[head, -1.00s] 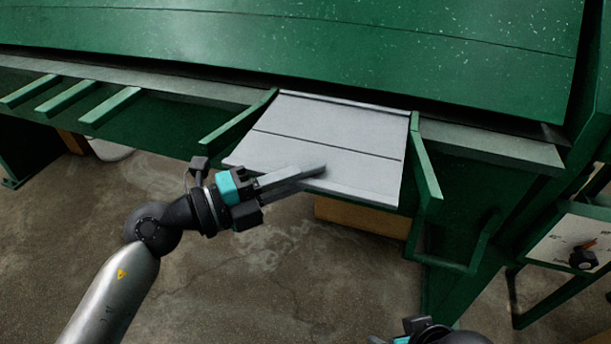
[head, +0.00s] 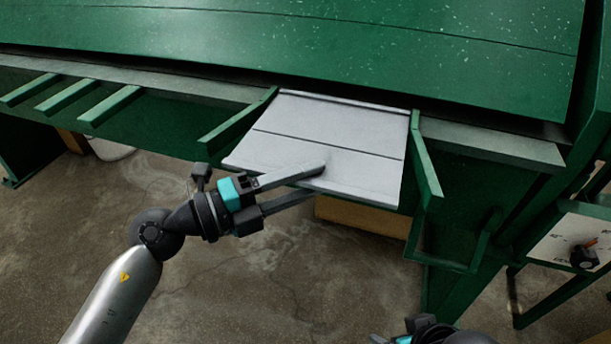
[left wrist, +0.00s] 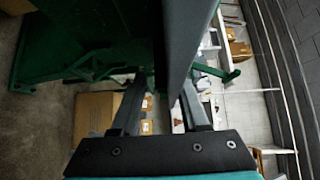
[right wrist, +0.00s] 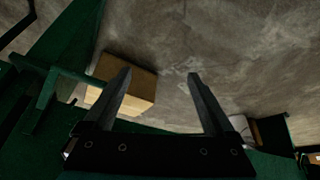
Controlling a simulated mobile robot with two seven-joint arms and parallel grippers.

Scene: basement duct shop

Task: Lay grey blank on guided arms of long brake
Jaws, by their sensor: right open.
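The grey blank (head: 340,138) lies between two green guided arms, the left arm (head: 238,123) and the right arm (head: 427,165), at the front of the long green brake (head: 350,40). Its far edge meets the brake's bed. My left gripper (head: 318,182) is at the blank's near left edge, open, one finger above the sheet and one below. In the left wrist view the blank's dark edge (left wrist: 185,45) runs between the spread fingers. My right gripper (right wrist: 160,80) is open and empty; only its wrist part shows at the bottom of the head view.
Several short green arms (head: 70,98) stick out at the left. A cardboard box (head: 360,217) stands on the floor below the blank. A dial panel (head: 575,243) stands at the right. The concrete floor (head: 280,290) in front is clear.

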